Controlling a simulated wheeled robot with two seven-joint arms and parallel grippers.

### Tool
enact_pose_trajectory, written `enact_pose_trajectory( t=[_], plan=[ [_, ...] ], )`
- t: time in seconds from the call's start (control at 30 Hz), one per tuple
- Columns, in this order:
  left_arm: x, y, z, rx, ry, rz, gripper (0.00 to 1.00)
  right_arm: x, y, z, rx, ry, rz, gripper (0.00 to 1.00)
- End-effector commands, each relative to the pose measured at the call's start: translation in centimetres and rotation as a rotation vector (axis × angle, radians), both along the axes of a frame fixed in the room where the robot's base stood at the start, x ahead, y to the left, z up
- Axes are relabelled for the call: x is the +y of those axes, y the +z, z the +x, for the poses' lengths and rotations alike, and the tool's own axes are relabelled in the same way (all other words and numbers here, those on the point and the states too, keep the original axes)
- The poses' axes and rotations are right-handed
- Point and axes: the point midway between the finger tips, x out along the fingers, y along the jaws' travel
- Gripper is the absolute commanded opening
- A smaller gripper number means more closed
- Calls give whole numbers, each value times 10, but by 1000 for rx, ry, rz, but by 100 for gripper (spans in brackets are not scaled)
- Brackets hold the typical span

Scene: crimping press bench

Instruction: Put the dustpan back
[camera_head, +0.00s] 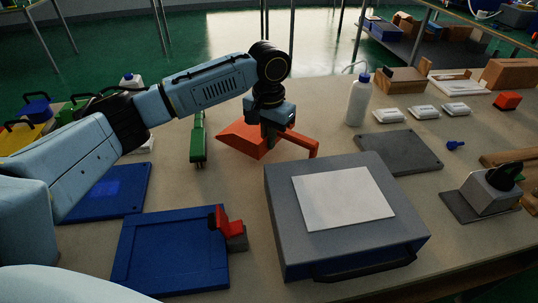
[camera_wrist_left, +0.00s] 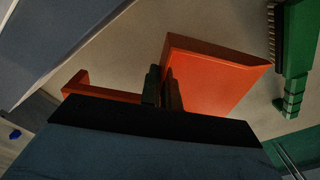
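The orange-red dustpan (camera_head: 243,141) is at the back middle of the bench, its pan to the left and its handle (camera_head: 305,143) to the right. My left gripper (camera_head: 270,135) points down over the join of pan and handle. In the left wrist view the two dark fingers (camera_wrist_left: 162,88) stand close together, one on each side of the pan's rear edge, and look shut on it. The pan (camera_wrist_left: 205,75) is right of them and the handle (camera_wrist_left: 95,90) left. Whether the dustpan touches the bench is hard to tell. My right gripper is out of view.
A green brush (camera_head: 198,143) lies left of the dustpan. A grey case (camera_head: 340,260) with a white sheet stands in front. Blue panels (camera_head: 175,255) lie at left, one with a red-topped block (camera_head: 230,225). A white bottle (camera_head: 358,102) stands behind right.

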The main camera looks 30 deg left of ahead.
Motion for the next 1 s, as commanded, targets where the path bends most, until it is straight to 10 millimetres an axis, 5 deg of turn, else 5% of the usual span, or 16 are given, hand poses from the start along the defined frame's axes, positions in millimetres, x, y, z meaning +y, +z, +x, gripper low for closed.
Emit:
enact_pose_trajectory(
  t=[0.43, 1.0],
  plan=[
    [0, -45, 0, -1, 0, 1, 0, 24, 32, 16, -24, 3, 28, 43],
    [0, -49, 0, -2, 1, 1, 5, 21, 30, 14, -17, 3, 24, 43]
  ],
)
